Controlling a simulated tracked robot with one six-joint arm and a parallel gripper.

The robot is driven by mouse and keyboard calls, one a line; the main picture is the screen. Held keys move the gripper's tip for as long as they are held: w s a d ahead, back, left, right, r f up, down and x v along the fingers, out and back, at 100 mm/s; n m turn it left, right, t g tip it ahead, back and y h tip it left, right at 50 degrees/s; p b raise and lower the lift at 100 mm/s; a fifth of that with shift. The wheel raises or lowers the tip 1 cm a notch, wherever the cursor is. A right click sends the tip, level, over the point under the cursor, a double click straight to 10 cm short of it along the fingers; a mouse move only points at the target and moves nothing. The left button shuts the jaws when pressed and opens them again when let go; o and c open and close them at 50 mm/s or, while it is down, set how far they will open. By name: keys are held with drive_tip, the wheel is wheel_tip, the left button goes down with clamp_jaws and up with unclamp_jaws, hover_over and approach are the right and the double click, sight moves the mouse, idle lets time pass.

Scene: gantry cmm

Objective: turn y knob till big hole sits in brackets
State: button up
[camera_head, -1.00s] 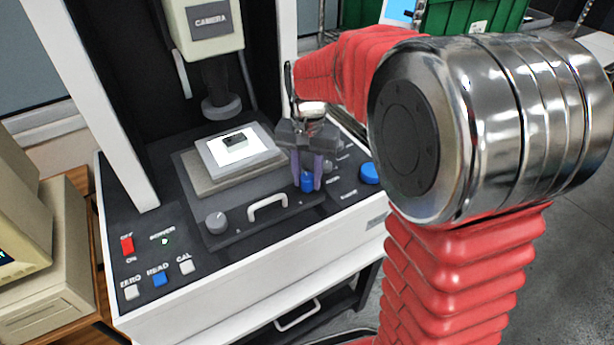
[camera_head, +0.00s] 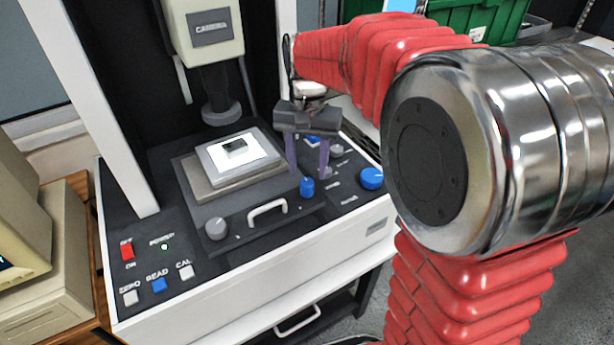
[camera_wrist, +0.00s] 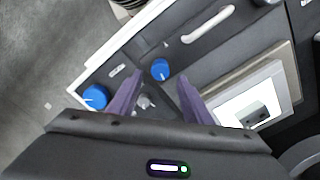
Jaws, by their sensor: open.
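My gripper (camera_head: 308,174) is open, with its two purple fingers pointing down, above and behind a small blue knob (camera_head: 307,188) on the machine's dark panel. In the wrist view the small blue knob (camera_wrist: 160,69) shows between and just beyond the fingertips (camera_wrist: 159,80), apparently clear of both. I cannot read which knob is marked Y. A small dark part (camera_head: 236,148) lies on the bright stage (camera_head: 213,165) under the camera head (camera_head: 213,27); its hole shows faintly in the wrist view (camera_wrist: 254,115). No screen with brackets is readable.
A larger blue knob (camera_head: 371,178) stands right of my gripper, and a grey knob (camera_head: 216,228) at the panel's front left. A white handle (camera_head: 267,211) rises between them. A red switch (camera_head: 127,249) and several buttons are at the left. A beige monitor (camera_head: 20,220) stands far left.

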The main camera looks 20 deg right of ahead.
sight(307, 179)
wheel_tip(307, 179, up, 8)
idle(0.4)
idle(0.3)
drive_tip(key=s+f+n+t, duration=0.2)
drive_tip(key=s+n, duration=0.1)
drive_tip(key=s, duration=0.7)
drive_tip(key=s+f+n+t, duration=0.3)
drive_tip(key=s, duration=0.7)
drive_tip(key=shift+s+t, duration=0.15)
drive_tip(key=shift+t, duration=0.15)
drive_tip(key=shift+c, duration=0.4)
idle(0.7)
